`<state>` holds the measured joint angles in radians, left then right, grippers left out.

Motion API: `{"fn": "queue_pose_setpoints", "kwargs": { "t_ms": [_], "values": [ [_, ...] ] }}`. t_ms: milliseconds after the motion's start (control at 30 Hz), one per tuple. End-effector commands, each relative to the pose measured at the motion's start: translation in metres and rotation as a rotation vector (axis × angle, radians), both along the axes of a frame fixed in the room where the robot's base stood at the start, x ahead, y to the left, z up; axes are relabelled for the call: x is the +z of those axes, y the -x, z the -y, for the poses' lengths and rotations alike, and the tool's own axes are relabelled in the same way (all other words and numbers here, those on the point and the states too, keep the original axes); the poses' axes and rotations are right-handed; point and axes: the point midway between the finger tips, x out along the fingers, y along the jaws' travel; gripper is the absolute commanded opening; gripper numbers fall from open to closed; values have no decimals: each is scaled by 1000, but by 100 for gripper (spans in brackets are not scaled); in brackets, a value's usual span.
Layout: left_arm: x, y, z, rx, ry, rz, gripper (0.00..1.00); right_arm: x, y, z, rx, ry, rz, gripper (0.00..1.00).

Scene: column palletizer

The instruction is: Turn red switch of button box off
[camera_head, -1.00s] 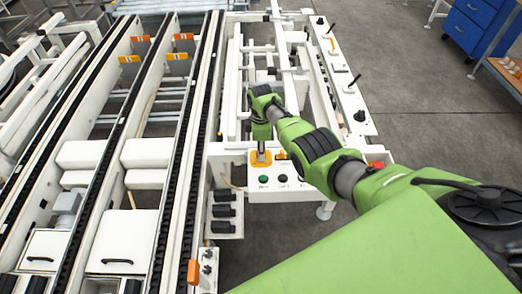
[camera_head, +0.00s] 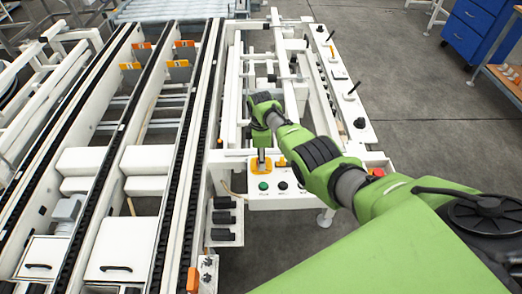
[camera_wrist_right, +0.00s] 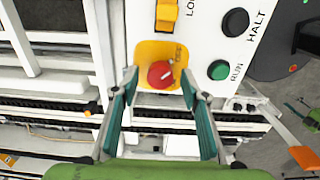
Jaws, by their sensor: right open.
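The button box (camera_head: 322,197) is a white panel at the front end of the white frame. Its red switch (camera_wrist_right: 160,74) is a round red knob with a pale mark on a yellow plate (camera_wrist_right: 148,50). My right gripper (camera_wrist_right: 159,74) is open, its two fingers reaching toward the panel on either side of the red switch in the right wrist view. I cannot tell whether a finger touches it. In the head view my right gripper (camera_head: 262,160) points down at the yellow plate, and the red switch is not clear there. My left gripper is not in view.
Near the red switch are a green RUN button (camera_wrist_right: 219,70), a black HALT button (camera_wrist_right: 235,22) and a yellow switch (camera_wrist_right: 166,14). A red button (camera_head: 376,172) sits at the panel's right. Conveyor rails (camera_head: 180,140) run along the left. Open grey floor (camera_head: 420,130) lies right.

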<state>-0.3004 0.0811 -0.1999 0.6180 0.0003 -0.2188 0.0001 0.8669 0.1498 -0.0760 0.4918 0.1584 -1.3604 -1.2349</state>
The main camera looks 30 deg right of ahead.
Motion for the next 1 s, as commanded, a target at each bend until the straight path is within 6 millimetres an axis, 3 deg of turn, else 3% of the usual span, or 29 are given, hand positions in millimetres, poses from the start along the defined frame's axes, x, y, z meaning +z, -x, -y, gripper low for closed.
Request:
{"fn": "queue_pose_setpoints", "kwargs": {
  "t_ms": [267, 700, 1000],
  "values": [
    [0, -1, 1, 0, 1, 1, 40, 24, 0, 1, -1, 1, 4, 41],
    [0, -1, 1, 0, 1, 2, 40, 104, -1, 1, 0, 1, 4, 41],
    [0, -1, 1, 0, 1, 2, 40, 118, 0, 0, 0, 0, 0, 41]
  ]
}}
